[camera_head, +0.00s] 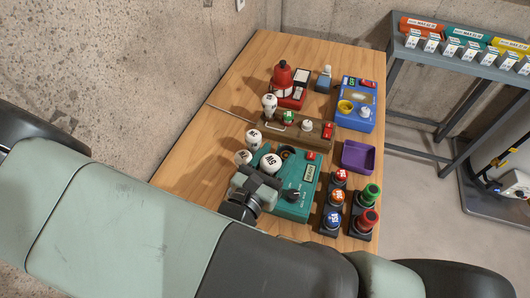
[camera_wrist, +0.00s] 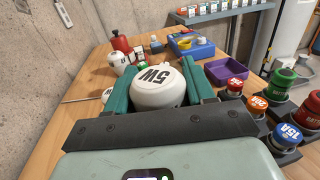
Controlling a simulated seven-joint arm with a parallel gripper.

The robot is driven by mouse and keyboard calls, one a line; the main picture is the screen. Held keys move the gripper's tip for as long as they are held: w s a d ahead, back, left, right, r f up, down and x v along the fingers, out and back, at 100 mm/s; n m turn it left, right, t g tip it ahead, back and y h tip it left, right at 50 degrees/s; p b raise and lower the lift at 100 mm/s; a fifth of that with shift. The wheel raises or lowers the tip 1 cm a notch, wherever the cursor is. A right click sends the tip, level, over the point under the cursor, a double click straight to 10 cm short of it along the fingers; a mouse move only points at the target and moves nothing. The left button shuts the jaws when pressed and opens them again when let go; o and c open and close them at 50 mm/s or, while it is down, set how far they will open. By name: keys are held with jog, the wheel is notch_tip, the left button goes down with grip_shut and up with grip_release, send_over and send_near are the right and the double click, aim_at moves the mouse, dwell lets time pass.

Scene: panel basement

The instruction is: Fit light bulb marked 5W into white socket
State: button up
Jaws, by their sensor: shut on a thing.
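The white bulb marked 5W (camera_wrist: 157,88) sits between the two teal fingers of my gripper (camera_wrist: 160,92), with its round top and black marking facing the wrist camera. In the head view the same bulb (camera_head: 272,162) is over the teal device (camera_head: 297,200), near a dark round opening (camera_head: 287,153). My gripper (camera_head: 262,180) is shut on it. The bulb's base is hidden, so I cannot tell whether it touches the device. A small white round fitting (camera_head: 307,125) is on the brown block; I cannot tell if it is the white socket.
Other white bulbs (camera_head: 254,137) stand at the left of the devices. A red device (camera_head: 290,88), blue device (camera_head: 355,98) and purple tray (camera_head: 358,156) stand farther back. Bare wood lies at the left.

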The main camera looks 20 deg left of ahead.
aim_at(274, 173)
jog(key=shift+f, duration=2.2)
jog(key=shift+f, duration=0.6)
jog(key=o, duration=0.8)
jog(key=shift+c, duration=0.2)
jog(key=s+a, duration=0.2)
jog(key=s, duration=0.8)
jog(key=shift+s, duration=0.4)
